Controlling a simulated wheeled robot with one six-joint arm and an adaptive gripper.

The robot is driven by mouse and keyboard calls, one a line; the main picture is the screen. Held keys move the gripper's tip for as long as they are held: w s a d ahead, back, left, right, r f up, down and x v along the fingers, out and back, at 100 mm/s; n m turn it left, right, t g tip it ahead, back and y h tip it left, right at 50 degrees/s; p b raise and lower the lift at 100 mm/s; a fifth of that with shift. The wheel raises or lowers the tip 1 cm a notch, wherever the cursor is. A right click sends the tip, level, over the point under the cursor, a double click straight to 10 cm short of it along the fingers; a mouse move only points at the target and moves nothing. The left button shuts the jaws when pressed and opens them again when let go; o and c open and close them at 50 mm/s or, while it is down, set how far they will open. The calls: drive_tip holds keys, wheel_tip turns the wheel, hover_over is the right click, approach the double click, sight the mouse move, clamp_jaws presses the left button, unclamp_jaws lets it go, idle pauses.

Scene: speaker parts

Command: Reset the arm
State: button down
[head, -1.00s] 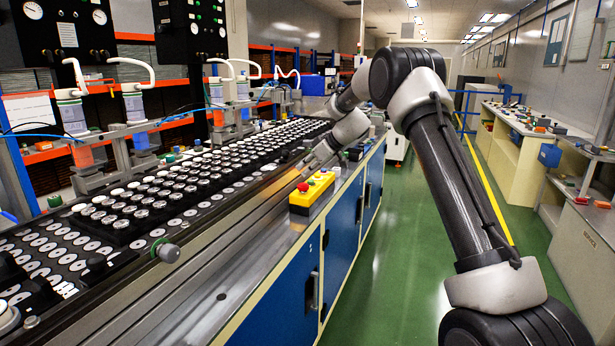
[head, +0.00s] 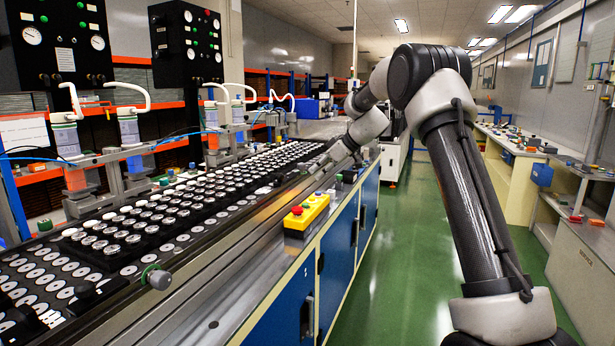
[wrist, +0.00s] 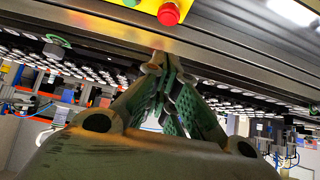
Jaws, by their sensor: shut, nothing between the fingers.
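My arm rises from the lower right of the head view and bends over toward the workbench. My gripper (head: 318,166) is at the far end of it, small and partly unclear, above the bench by the rows of parts. In the wrist view my gripper (wrist: 162,62) shows close up, with its two green-padded fingers converged at the tips. Nothing shows between them. The tips appear close to the metal rail of the bench, but I cannot tell the gap.
A yellow control box (head: 306,214) with a red button sits on the bench edge; it also shows in the wrist view (wrist: 145,6). Trays of round speaker parts (head: 120,233) fill the bench at left. The green floor (head: 400,255) is open; a side bench (head: 522,150) stands at right.

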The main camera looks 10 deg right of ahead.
drive_tip(key=s+d+f+m+g+h, duration=0.2)
drive_tip(key=s+d+f+m, duration=0.2)
drive_tip(key=s+f+m, duration=0.4)
drive_tip(key=s+d+r+m+h, duration=0.1)
drive_tip(key=s+d+r, duration=0.1)
drive_tip(key=s, duration=1.2)
drive_tip(key=s+d+r+h, duration=0.2)
drive_tip(key=s+r, duration=0.2)
drive_tip(key=s, duration=1.1)
drive_tip(key=s+d+r+m+t+h, duration=0.1)
drive_tip(key=s+r, duration=0.3)
drive_tip(key=s, duration=1.1)
drive_tip(key=shift+d+m+h, duration=0.3)
drive_tip(key=shift+d+h, duration=0.25)
drive_tip(key=shift+h, duration=0.05)
drive_tip(key=shift+a, duration=0.15)
